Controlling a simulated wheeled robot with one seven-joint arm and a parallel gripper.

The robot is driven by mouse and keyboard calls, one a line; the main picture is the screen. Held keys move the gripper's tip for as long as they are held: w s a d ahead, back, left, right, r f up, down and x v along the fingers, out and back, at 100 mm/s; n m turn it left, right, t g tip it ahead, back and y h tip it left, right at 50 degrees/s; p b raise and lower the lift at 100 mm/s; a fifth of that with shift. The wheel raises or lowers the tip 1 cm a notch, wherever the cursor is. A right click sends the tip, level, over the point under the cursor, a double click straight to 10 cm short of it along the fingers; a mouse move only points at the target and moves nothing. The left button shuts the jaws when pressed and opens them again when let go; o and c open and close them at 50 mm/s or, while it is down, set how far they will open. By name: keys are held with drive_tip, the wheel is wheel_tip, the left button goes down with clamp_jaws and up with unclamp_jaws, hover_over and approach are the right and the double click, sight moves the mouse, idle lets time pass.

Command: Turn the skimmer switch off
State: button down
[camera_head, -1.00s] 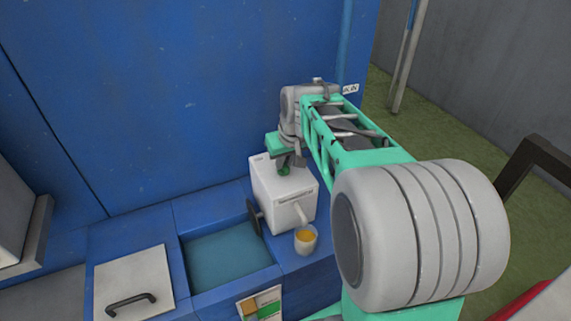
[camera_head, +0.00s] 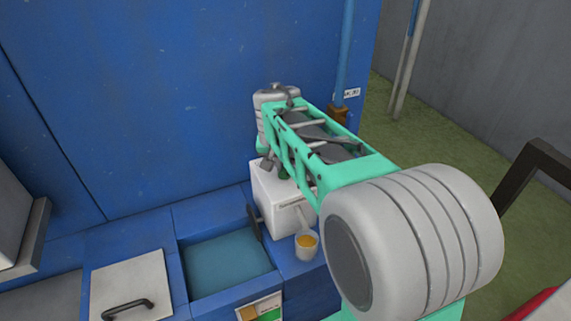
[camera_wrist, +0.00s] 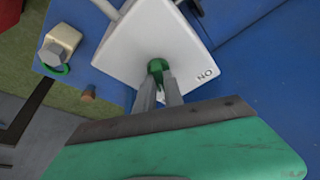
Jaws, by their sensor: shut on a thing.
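The skimmer is a white box (camera_head: 270,195) on the blue ledge, with a dark disc (camera_head: 255,223) at its left side. In the wrist view its white face (camera_wrist: 150,40) fills the upper middle. A small green switch (camera_wrist: 157,66) sticks out of it, beside printed lettering that appears as "NO" in this view. My gripper (camera_wrist: 160,78) has its two grey fingers shut on the green switch. In the head view my arm covers the box's right upper part, and the fingertips and switch are not clearly visible.
A cup of yellow liquid (camera_head: 306,247) stands at the box's front. A basin of teal liquid (camera_head: 225,262) lies left of it, then a pale lid (camera_head: 130,285) with a dark handle. A blue wall (camera_head: 170,100) rises close behind. A blue pipe (camera_head: 347,60) runs down it.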

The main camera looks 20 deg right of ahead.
drive_tip(key=c, duration=1.5)
unclamp_jaws()
drive_tip(key=shift+o, duration=0.2)
drive_tip(key=v, duration=0.8)
drive_tip(key=shift+w, duration=0.1)
drive_tip(key=s+a+f+n+y, duration=0.2)
drive_tip(key=s+a+f+n, duration=0.4)
drive_tip(key=s+f, duration=0.5)
drive_tip(key=s+a, duration=0.2)
drive_tip(key=s, duration=0.1)
drive_tip(key=shift+s+a+f+g, duration=0.3)
drive_tip(key=shift+a+g, duration=0.1)
